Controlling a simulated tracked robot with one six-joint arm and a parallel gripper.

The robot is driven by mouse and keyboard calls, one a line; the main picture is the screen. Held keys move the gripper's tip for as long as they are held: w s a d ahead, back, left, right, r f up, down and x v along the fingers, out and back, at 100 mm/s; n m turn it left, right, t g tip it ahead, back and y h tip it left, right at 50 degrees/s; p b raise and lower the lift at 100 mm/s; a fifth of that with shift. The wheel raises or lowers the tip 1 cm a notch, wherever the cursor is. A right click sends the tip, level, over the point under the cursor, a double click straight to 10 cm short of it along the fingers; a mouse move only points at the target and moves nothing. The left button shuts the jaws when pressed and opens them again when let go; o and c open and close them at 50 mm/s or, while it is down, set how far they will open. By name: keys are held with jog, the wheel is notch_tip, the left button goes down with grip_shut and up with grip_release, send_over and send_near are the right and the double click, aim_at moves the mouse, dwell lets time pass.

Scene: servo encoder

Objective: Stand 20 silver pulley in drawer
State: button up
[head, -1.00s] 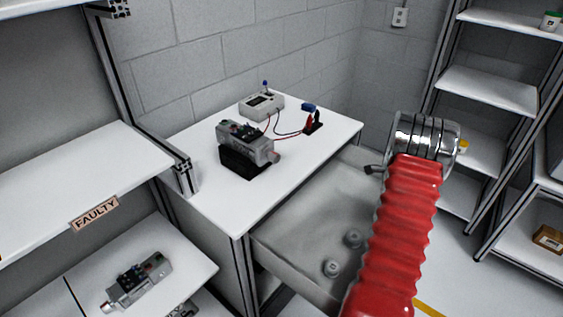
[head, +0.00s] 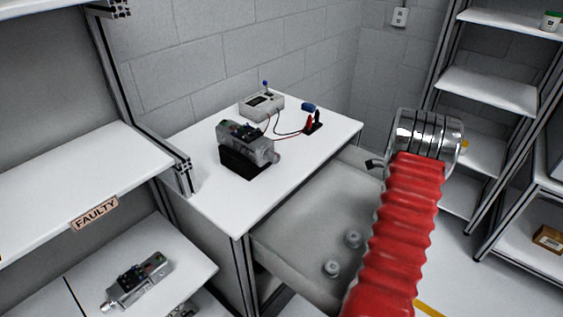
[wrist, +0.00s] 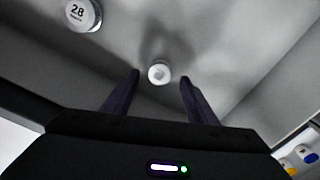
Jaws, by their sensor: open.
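The open grey drawer (head: 310,215) holds two small silver-grey pulleys, one (head: 353,239) slightly farther back and right of the other (head: 332,268). In the wrist view, a round pulley face marked 28 (wrist: 82,14) is at the upper left. A smaller round pale piece (wrist: 159,72) shows between my fingertips, and no marking on it can be read. My gripper (wrist: 160,79) is open over the drawer floor, its dark fingers on either side of that piece with gaps. No contact shows. In the head view my arm hides the drawer's right part and the gripper.
The white bench top (head: 220,205) carries a servo unit (head: 250,145) and a grey meter box (head: 262,105) with cables. The FAULTY shelf (head: 75,190) is at left, with another servo (head: 137,280) below. Drawer walls enclose my gripper.

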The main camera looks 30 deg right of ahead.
notch_tip(320, 180, up, 11)
jog(key=shift+r, duration=0.2)
dwell(1.1)
jog(key=s+a+r+n+t, duration=0.2)
jog(key=a+r+n, duration=0.4)
jog(key=a, duration=1.2)
jog(key=s+a+r+n+t, duration=0.1)
jog(key=s+a+r+n, duration=0.3)
jog(key=a+n, duration=0.8)
jog(key=s+a+r+n+t, duration=0.2)
jog(key=a+r+n, duration=0.7)
jog(key=a, duration=1.4)
jog(key=shift+s+a+n+t, duration=0.3)
jog(key=shift+s, duration=0.15)
